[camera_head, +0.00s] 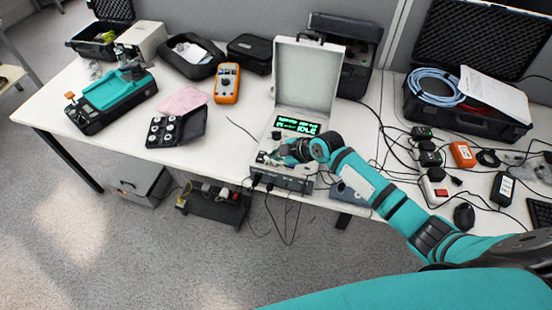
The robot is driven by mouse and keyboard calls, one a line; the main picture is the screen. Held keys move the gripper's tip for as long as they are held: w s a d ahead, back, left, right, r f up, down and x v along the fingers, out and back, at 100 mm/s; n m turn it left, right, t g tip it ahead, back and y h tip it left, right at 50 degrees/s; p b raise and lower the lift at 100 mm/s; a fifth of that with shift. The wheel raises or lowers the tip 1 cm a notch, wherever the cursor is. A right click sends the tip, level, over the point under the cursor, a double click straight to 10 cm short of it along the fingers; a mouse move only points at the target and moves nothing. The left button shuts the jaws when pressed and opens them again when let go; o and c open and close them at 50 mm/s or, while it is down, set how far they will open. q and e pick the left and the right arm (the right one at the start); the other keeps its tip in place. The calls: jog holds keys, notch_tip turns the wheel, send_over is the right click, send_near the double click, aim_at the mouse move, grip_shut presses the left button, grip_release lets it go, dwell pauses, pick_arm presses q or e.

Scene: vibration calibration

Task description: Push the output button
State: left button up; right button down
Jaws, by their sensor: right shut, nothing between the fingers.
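The calibration unit (306,90) is a light case with its lid up, standing near the table's front edge. My right gripper (272,157) is over the lower left part of the unit's panel. It is shut and empty, and I cannot tell whether it touches the panel. The output button cannot be made out; the gripper and wrist cover much of the lower panel. My left gripper is not in view.
An orange multimeter (227,83), a dark tray with round pieces (176,127) and a teal device (118,87) lie to the left. An open black case (470,125) with blue cable stands at right. Cables and small boxes clutter the right table. Bare table lies left of the unit.

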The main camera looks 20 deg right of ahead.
jog(key=shift+r, duration=0.35)
notch_tip(320, 180, up, 6)
jog(key=p, duration=0.5)
jog(key=shift+s, duration=0.1)
dwell(0.4)
